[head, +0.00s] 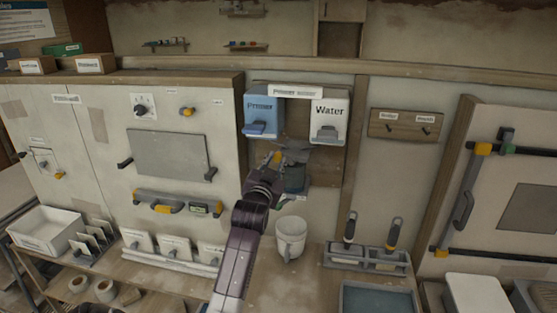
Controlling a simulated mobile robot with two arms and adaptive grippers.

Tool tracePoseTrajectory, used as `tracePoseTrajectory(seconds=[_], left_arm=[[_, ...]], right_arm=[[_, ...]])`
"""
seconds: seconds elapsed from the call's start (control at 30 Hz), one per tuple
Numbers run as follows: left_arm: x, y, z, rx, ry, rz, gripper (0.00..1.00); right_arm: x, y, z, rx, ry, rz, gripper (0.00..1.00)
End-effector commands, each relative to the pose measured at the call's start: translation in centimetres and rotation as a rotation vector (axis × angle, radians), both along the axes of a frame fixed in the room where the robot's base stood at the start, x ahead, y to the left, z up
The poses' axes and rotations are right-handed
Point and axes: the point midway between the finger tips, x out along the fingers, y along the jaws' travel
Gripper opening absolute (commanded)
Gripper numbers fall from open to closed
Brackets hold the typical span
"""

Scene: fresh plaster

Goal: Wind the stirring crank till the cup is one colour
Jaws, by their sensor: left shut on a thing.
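My right gripper is not in view.
A blue Primer dispenser (262,117) and a white Water dispenser (329,122) hang above. A pale mug (291,240) stands on the bench right of my forearm. A tool rack (367,258) with two handled tools and a blue-grey tray (378,298) stand farther right.

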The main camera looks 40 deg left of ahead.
Motion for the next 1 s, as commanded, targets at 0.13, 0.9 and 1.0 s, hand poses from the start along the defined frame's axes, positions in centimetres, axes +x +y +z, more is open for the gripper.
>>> tracePoseTrajectory(seconds=[0.13,0.9,1.0], left_arm=[[-0.2,0.3,-0.9,-0.124,-0.068,0.001,0.0],[-0.2,0.4,-4.3,-0.748,-0.451,0.002,0.0],[-0.2,0.3,-4.7,-0.827,-0.499,0.002,0.0]], right_arm=[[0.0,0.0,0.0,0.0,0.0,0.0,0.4],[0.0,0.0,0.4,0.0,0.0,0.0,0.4],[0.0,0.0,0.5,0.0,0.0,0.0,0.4]])
